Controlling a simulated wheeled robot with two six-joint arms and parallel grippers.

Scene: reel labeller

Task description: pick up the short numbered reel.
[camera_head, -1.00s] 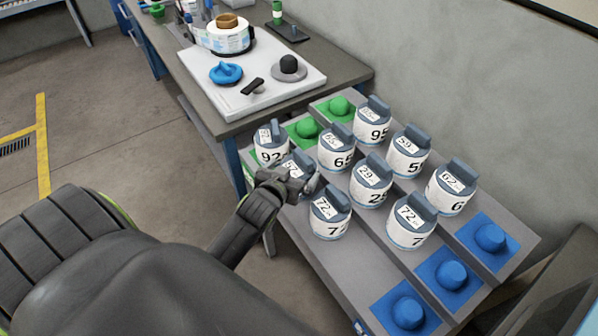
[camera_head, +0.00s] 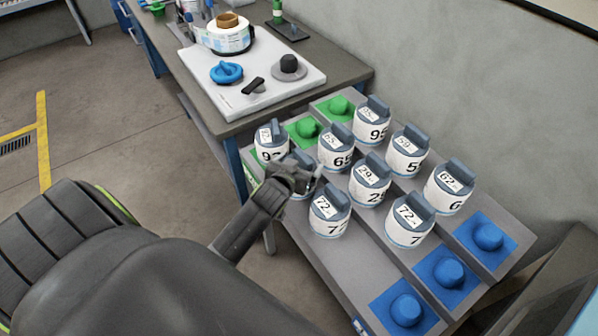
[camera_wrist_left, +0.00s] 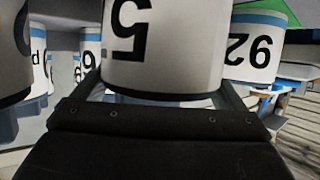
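White reels with black numbers and grey-blue tops stand on a stepped grey rack. My left gripper (camera_head: 308,186) is at the rack's left part, over a reel that it mostly hides in the head view. In the left wrist view, this reel (camera_wrist_left: 165,60) shows an upside-down 5 and fills the space between the two spread fingers (camera_wrist_left: 165,92). I cannot tell whether the fingers press on it. A reel marked 92 (camera_head: 270,152) stands just behind, and also shows at the right of the wrist view (camera_wrist_left: 252,50). My right gripper is not in view.
Close by are a reel marked 65 (camera_head: 335,157), one marked 29 (camera_head: 370,190) and a front reel marked 72 (camera_head: 328,224). Blue pegs (camera_head: 407,309) stand at the rack's near end. A workbench (camera_head: 215,122) with a white board is behind; a wall is at right.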

